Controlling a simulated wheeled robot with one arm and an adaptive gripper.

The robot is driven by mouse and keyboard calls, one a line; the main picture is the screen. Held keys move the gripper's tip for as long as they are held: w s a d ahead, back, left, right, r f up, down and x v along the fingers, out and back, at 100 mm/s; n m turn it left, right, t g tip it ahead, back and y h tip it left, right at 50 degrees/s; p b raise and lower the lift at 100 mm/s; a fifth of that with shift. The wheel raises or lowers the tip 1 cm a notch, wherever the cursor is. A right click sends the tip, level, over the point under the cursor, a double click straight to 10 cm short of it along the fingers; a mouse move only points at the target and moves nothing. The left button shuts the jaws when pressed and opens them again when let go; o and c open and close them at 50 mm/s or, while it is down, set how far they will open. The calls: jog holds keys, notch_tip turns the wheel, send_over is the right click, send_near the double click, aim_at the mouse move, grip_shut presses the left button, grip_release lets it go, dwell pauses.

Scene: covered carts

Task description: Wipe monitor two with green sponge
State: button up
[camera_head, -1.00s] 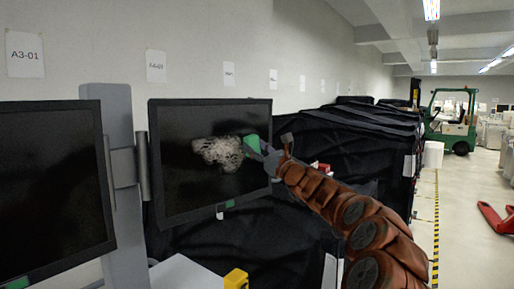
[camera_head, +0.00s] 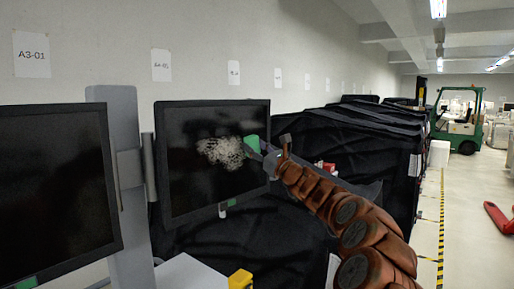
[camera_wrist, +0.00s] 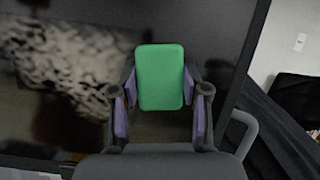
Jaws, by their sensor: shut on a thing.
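Monitor two (camera_head: 205,190) is the dark screen right of the grey post, with a whitish speckled smudge (camera_head: 220,152) near its middle. The green sponge (camera_head: 252,143) is at the upper right part of that screen, just right of the smudge. My gripper (camera_head: 263,153) is shut on the sponge. In the wrist view the sponge (camera_wrist: 160,77) sits upright between the two fingers, over the dark screen, with the blurred smudge (camera_wrist: 60,65) to its left. I cannot tell whether the sponge touches the screen.
Another dark monitor (camera_head: 60,180) stands at left, beside the grey post (camera_head: 128,220). A yellow object (camera_head: 240,279) is on the pale surface below. Black covered carts (camera_head: 350,140) fill the space behind my arm. A green forklift (camera_head: 460,120) stands far right, by open floor.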

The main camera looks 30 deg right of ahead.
jog(key=shift+w+a+p, duration=0.15)
jog(key=shift+w+p, duration=0.2)
jog(key=shift+w, duration=0.4)
jog(key=shift+w+a+p, duration=0.1)
jog(key=shift+w+p, duration=0.2)
jog(key=shift+w, duration=0.45)
jog(key=shift+s, duration=0.15)
jog(key=shift+s+d+b, duration=0.2)
jog(key=shift+s, duration=1.1)
jog(key=shift+s+d+b, duration=0.15)
jog(key=shift+s, duration=1.15)
jog(key=shift+s+d+b, duration=0.2)
jog(key=shift+s, duration=1.1)
